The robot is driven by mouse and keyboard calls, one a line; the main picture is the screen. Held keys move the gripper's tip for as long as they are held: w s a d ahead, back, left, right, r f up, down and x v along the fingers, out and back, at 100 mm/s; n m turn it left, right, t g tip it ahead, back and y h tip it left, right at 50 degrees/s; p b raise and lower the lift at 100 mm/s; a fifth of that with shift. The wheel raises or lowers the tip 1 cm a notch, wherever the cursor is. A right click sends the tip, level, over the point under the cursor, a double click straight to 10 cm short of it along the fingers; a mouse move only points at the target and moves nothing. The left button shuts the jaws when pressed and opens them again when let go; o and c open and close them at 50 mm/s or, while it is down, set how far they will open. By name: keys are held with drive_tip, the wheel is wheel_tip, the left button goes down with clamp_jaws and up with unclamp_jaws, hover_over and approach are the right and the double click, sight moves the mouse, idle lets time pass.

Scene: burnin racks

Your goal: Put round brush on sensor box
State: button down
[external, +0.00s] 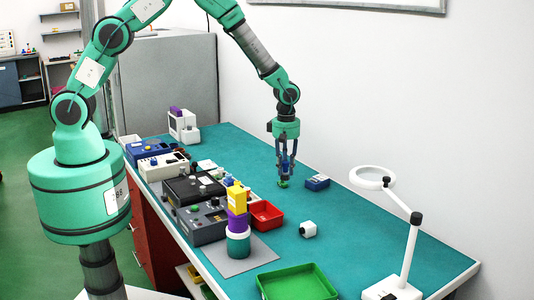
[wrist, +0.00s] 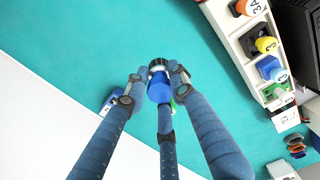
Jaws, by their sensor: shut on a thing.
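My gripper (external: 285,165) points down over the teal bench, its blue fingers closed around a small round item. In the wrist view my gripper (wrist: 155,85) grips this item, which I take for the round brush (wrist: 159,90): a blue body with a black and pale round end. A bit of green shows by the fingertips in both views, close to the bench top; I cannot tell whether it belongs to the brush or touches the bench. A small dark blue box (external: 317,183), likely the sensor box, lies just right of the gripper. It is partly hidden behind a finger in the wrist view (wrist: 109,101).
A white cube (external: 308,229) with a dark face lies nearer the front. A white ring lamp (external: 409,255) stands at right. The bench behind the gripper is clear.

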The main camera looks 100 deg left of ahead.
drive_tip(key=s+a+p, duration=0.2)
drive_tip(key=a, duration=0.5)
drive_tip(key=shift+s+f, duration=0.25)
drive_tip(key=shift+s, duration=0.15)
drive_tip(key=shift+d, duration=0.1)
drive_tip(key=p, duration=0.2)
hover_over(318, 179)
drive_tip(key=shift+f, duration=0.75)
drive_tip(key=shift+f+p, duration=0.6)
drive_tip(key=shift+f, duration=1.15)
drive_tip(key=shift+f, duration=0.15)
